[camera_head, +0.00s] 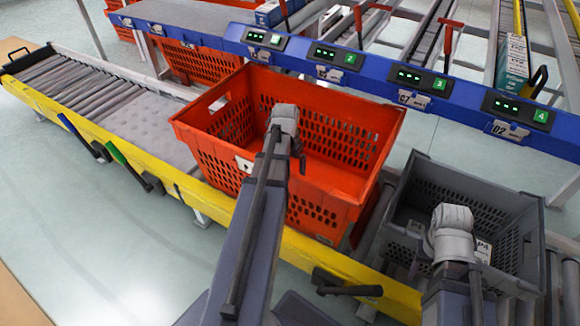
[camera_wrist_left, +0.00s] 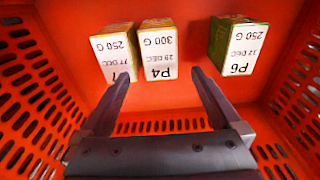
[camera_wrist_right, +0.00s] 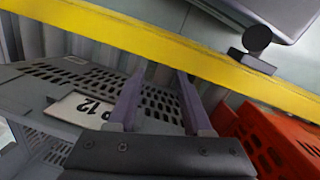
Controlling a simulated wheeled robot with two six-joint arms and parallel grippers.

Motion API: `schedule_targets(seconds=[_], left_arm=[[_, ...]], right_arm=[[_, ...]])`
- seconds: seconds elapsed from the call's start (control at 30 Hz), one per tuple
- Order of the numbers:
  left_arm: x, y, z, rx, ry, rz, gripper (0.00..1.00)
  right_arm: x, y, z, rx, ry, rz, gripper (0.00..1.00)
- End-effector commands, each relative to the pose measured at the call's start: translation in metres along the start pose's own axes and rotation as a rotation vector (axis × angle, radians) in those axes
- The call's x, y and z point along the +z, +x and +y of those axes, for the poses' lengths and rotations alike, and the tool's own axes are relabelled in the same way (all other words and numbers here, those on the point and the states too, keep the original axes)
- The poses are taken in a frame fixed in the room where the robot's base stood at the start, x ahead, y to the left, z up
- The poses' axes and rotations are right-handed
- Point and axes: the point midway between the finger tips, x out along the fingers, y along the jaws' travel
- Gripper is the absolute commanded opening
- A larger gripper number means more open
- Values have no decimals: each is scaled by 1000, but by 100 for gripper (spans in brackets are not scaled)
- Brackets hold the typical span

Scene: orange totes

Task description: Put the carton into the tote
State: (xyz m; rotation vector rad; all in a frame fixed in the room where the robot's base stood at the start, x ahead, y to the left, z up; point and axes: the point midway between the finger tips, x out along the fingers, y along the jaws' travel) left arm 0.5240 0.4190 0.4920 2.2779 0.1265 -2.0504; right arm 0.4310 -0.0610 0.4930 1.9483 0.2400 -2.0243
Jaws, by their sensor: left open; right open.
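The orange tote (camera_head: 345,190) stands on the conveyor in the middle of the head view. Three cartons are inside it in the left wrist view: one at left (camera_wrist_left: 113,52), one marked P4 (camera_wrist_left: 157,54) and one marked P6 (camera_wrist_left: 240,50). The head view does not show them. My left gripper (camera_wrist_left: 161,82) is open and empty inside the tote, its fingertips spread below the P4 carton. My right gripper (camera_wrist_right: 158,78) is open and empty at the grey tote (camera_head: 400,205). A white marked patch (camera_head: 482,250) shows there, partly hidden by my right wrist.
A blue rail (camera_head: 390,70) with numbered displays runs behind the totes. A yellow conveyor edge (camera_head: 215,205) runs in front. The roller conveyor (camera_head: 100,85) at left is empty. A teal carton (camera_head: 513,65) stands on the back right rack.

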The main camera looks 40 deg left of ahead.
Motion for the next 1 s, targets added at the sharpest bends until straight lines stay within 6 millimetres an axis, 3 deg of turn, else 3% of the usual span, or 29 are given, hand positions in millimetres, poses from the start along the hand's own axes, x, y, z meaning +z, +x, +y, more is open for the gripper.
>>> schedule_targets(seconds=[0.03,0.7,1.0], left_arm=[[0,-11,0,0,0,0,98],[0,-110,0,0,0,0,98],[0,-119,0,0,0,0,98]], right_arm=[[1,-11,1,1,1,-1,50],[7,-109,11,0,15,-4,50],[8,-117,11,-4,15,-4,50]])
